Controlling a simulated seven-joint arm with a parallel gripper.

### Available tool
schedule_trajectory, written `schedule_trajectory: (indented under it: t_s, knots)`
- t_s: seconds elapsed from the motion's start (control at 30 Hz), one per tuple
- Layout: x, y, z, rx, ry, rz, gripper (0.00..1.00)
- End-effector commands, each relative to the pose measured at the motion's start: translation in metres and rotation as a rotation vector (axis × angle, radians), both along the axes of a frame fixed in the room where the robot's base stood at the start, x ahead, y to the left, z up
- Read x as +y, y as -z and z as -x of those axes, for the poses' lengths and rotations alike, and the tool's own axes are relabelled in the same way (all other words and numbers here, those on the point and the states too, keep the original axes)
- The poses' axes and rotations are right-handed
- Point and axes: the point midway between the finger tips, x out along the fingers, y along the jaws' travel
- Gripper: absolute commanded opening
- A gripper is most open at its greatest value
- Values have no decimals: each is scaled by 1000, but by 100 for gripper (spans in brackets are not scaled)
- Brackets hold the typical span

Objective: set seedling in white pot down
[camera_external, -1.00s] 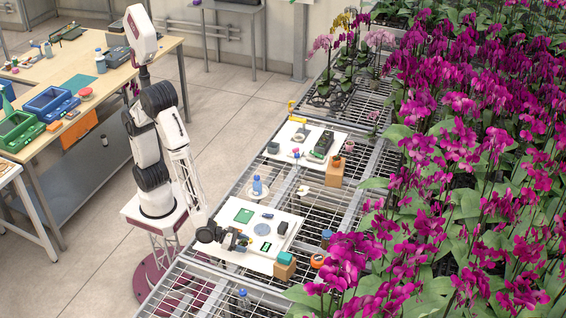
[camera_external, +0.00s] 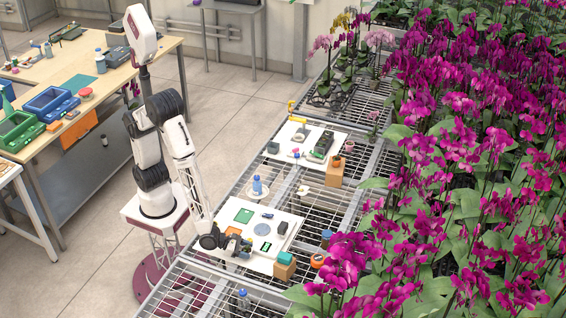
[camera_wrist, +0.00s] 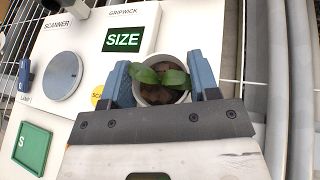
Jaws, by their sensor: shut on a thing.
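The seedling (camera_wrist: 172,76), with a few green leaves, stands in a white pot (camera_wrist: 146,98) in the wrist view. My gripper (camera_wrist: 162,80) is shut on this pot, with one blue finger on each side of its rim. Dark soil shows inside the pot. The pot's underside is hidden, so I cannot tell whether it touches the board below. In the external view my gripper (camera_external: 240,243) is low over the near-left part of the white board (camera_external: 222,223), and the pot is too small to make out clearly.
The board bears a grey scanner disc (camera_wrist: 62,76), a SIZE display (camera_wrist: 123,39), a green S square (camera_wrist: 32,149) and a yellow disc (camera_wrist: 97,95) partly behind my finger.

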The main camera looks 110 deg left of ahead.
Motion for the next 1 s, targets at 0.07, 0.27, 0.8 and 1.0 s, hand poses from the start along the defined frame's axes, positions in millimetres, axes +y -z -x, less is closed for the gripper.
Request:
schedule_trajectory:
  t_s: [0.07, 0.27, 0.8, 1.0]
  knots:
    - [0, 4, 0, 0, 0, 0, 30]
    - [0, 6, 0, -1, 1, 1, 30]
    - [0, 8, 0, -1, 0, 1, 80]
    - [0, 8, 0, -1, 0, 1, 80]
